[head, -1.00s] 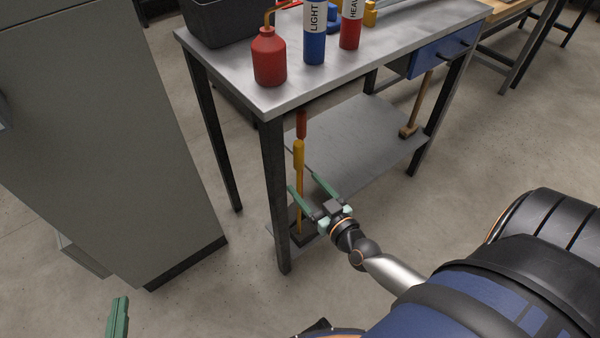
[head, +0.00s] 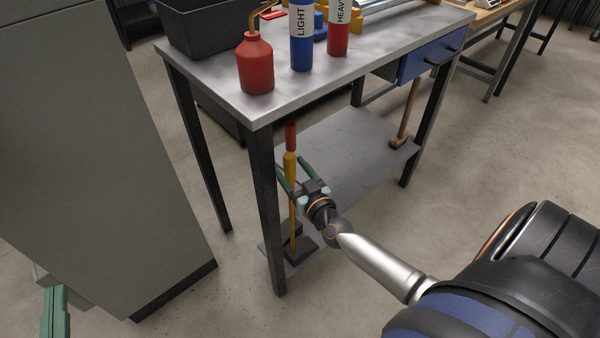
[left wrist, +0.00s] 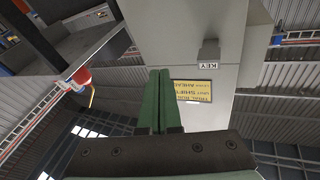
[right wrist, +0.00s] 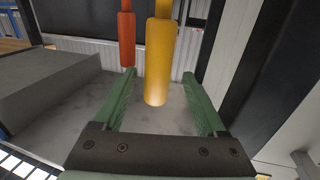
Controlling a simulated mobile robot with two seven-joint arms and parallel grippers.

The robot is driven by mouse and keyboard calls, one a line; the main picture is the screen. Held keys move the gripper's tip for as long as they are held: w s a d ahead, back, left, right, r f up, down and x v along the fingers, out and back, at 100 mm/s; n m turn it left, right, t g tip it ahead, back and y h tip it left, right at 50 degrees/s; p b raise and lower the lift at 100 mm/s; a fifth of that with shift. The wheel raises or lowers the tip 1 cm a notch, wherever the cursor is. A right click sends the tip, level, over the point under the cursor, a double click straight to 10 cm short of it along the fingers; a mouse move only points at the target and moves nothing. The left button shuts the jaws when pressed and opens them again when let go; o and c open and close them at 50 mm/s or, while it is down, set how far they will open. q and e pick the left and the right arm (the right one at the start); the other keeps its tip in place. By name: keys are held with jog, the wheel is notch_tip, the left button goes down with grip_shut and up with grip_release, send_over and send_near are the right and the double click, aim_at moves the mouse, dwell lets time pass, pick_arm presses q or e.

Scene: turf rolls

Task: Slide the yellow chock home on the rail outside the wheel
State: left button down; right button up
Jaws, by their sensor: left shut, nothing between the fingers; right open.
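My right gripper (head: 291,167) is open beside the bench's front leg, with its fingers at a yellow-handled tool (head: 291,190). In the right wrist view the yellow grip (right wrist: 159,60) appears between the open fingers (right wrist: 158,80), with a gap on both sides. My left gripper (head: 56,292) is shut and empty at the lower left, also in the left wrist view (left wrist: 154,78). A small yellow piece (head: 356,20) sits at the bench's back by a metal bar (head: 385,8); I cannot tell whether it is the chock. The wheel is not clearly seen.
The bench top (head: 270,105) holds a red can (head: 255,65), a LIGHT tube (head: 301,40), a HEAVY tube (head: 338,30) and a black bin (head: 205,35). A red-handled tool (head: 291,136) and a mallet (head: 400,142) stand below. A grey cabinet (head: 90,150) stands left.

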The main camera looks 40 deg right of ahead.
jog(key=shift+w+d+f+b, duration=0.2)
jog(key=shift+w+b, duration=0.15)
jog(key=shift+w, duration=0.2)
jog(key=shift+w+d+f+b, duration=0.1)
jog(key=shift+w+f+b, duration=0.1)
jog(key=shift+w+b, duration=0.25)
pick_arm(q)
jog(key=s+r+m+t+h, duration=0.1)
jog(key=s+r+m+h, duration=0.2)
jog(key=r, duration=0.3)
jog(key=s+d+r+m+t+h, duration=0.1)
jog(key=s+r+m+h, duration=0.2)
jog(key=r, duration=0.3)
jog(key=shift+d+t+h+b, duration=0.15)
jog(key=shift+t+h+b, duration=0.25)
jog(key=shift+h, duration=0.4)
pick_arm(e)
jog(key=w, duration=0.3)
jog(key=shift+d, duration=0.2)
jog(key=shift+s, duration=0.1)
grip_shut()
jog(key=shift+d+r, duration=0.1)
jog(key=shift+r, duration=0.1)
